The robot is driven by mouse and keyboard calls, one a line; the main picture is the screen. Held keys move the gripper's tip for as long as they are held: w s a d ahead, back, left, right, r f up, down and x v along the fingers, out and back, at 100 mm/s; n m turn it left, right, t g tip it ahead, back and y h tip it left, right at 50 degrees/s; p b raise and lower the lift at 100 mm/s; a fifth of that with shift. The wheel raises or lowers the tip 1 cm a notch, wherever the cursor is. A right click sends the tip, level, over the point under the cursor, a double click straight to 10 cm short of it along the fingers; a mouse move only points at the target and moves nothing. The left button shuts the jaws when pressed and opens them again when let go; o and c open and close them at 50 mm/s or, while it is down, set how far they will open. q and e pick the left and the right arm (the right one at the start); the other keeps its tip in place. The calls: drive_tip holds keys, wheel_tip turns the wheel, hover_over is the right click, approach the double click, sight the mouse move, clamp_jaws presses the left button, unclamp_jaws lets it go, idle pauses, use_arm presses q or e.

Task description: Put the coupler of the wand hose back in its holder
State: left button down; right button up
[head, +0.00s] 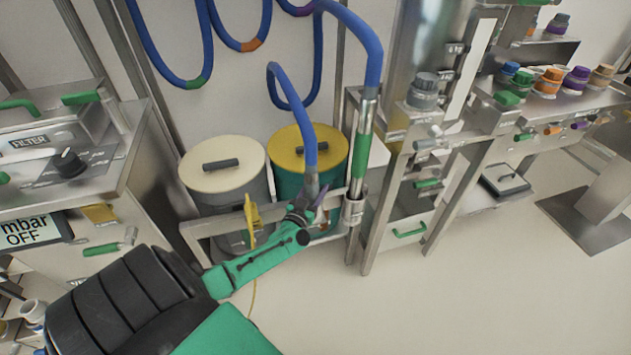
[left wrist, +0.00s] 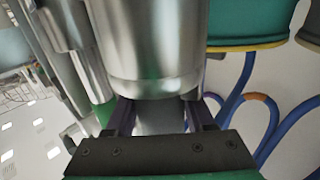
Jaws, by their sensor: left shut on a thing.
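My left gripper (head: 308,198) is shut on the metal coupler (head: 312,183) at the lower end of a blue hose (head: 293,95). The coupler hangs upright in front of the drums. In the left wrist view the coupler (left wrist: 150,45) fills the upper middle, between the dark purple fingers of the left gripper (left wrist: 160,115). The steel wand (head: 362,150) with a green band stands just right of the coupler. Its lower end is in a metal cup (head: 353,212) on the frame. I cannot tell which part is the coupler's holder. My right gripper is not in view.
A cream-lidded drum (head: 221,165) and a yellow-lidded teal drum (head: 290,150) stand behind a metal rail. A yellow part (head: 251,220) hangs at the rail beside my forearm. A steel bench (head: 55,160) stands left, steel racks (head: 400,175) right. The floor (head: 470,290) at front right is clear.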

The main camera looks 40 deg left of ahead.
use_arm(q)
drive_tip(key=shift+c, duration=0.9)
unclamp_jaws()
drive_tip(key=shift+f, duration=0.1)
drive_tip(key=shift+s, duration=0.1)
drive_tip(key=p+v, duration=0.2)
drive_tip(key=v, duration=1.2)
drive_tip(key=shift+s+d+p, duration=0.15)
drive_tip(key=shift+s+p, duration=0.05)
drive_tip(key=shift+p, duration=0.2)
